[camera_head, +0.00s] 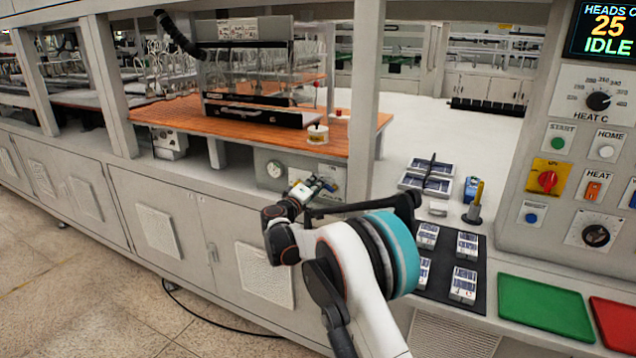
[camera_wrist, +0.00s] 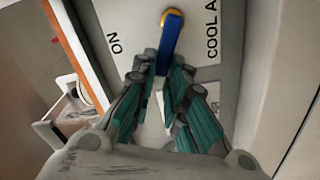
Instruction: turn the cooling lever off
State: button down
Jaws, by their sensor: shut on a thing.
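The cooling lever has a blue handle (camera_wrist: 171,38) on a brass-coloured pivot, on a white plate (camera_wrist: 125,20) lettered "ON" and "COOL A…", the rest cut off. In the wrist view the handle runs from the pivot at the top down between the fingertips of my gripper (camera_wrist: 164,68). My gripper is shut on the handle's lower end, and its fingers hide the tip. "ON" is left of the lever. In the head view my gripper (camera_head: 304,192) is at the front of the bench, by the small plate, and the lever is hard to make out there.
A round gauge (camera_head: 275,169) sits left of my gripper, under the wooden bench top (camera_head: 240,133). A grey post (camera_head: 362,100) stands close to the right. Further right are a black mat (camera_head: 440,288) with cell packs, a green tray (camera_head: 546,307) and a control panel (camera_head: 588,150).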

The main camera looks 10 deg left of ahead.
jog(key=shift+a+f+n, duration=0.15)
jog(key=shift+f+n, duration=0.45)
jog(key=shift+n, duration=0.65)
jog(key=shift+a+f+n, duration=0.1)
jog(key=shift+f+n, duration=0.45)
jog(key=shift+n, duration=0.7)
jog(key=c, duration=1.6)
grip_release()
jog(key=shift+w, duration=0.1)
jog(key=v, duration=1.2)
